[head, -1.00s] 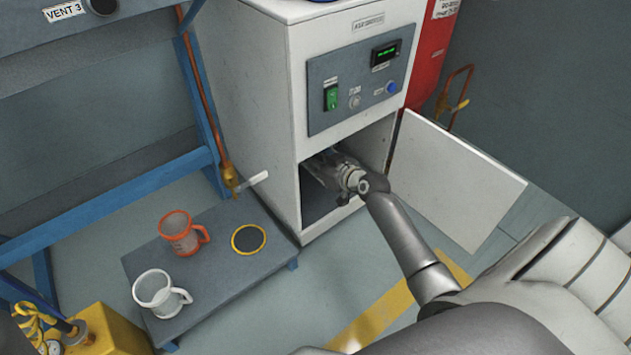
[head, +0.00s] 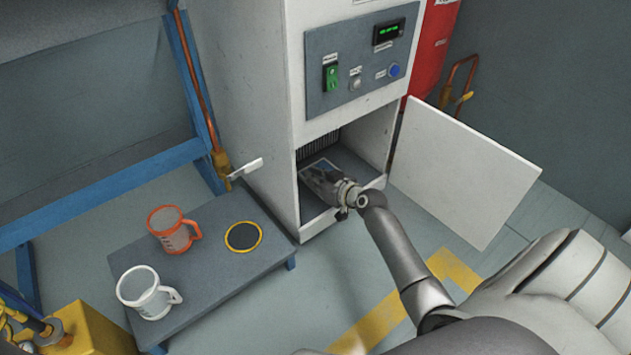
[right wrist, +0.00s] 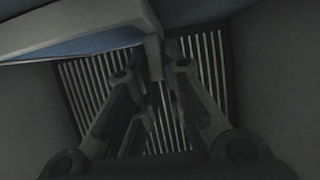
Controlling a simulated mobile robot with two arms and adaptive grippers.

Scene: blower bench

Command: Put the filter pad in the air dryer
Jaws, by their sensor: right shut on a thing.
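The air dryer (head: 268,95) is a white cabinet with a grey control panel. Its lower compartment is open, with a slatted grille (right wrist: 195,120) at the back. The filter pad, a flat piece with a pale rim and a bluish face, shows at the top left of the right wrist view (right wrist: 85,40) and partly in the head view (head: 318,166). My right gripper (head: 318,178) is inside the compartment, low over its floor. In the right wrist view the gripper (right wrist: 155,68) is shut on the pad's edge. Most of the pad is out of view. My left gripper is not in view.
The compartment door (head: 465,175) stands open to the right. A low grey table (head: 215,285) at left holds an orange mug (head: 172,232), a white mug (head: 146,295) and a dark yellow-rimmed disc (head: 244,237). A pipe valve (head: 225,165) sits beside the cabinet.

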